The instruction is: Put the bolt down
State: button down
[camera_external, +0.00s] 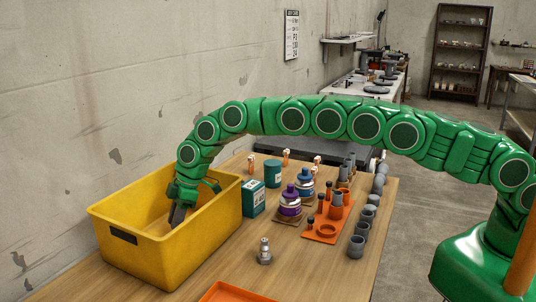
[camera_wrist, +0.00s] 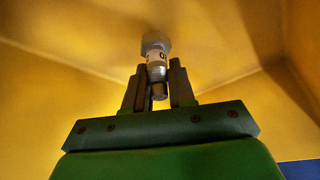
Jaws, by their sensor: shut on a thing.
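The bolt (camera_wrist: 157,54) has a grey hex head and a pale band with dark marks. In the wrist view it stands between the two fingers of my gripper (camera_wrist: 159,85), which is shut on it. Yellow walls surround it there. In the external view my gripper (camera_external: 180,213) reaches down inside the yellow bin (camera_external: 180,256) at the left of the table. The bolt is hidden in that view. I cannot tell whether the bolt touches the bin floor.
A grey metal fitting (camera_external: 264,252) stands right of the bin. Several grey pipe pieces line the table's right side. Another orange tray (camera_external: 232,292) lies at the front. A concrete wall is behind.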

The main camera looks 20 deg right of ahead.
jog(key=shift+f, duration=0.65)
jog(key=shift+f, duration=0.15)
jog(key=c, duration=0.9)
grip_release()
jog(key=shift+c, duration=0.2)
jog(key=v, duration=1.2)
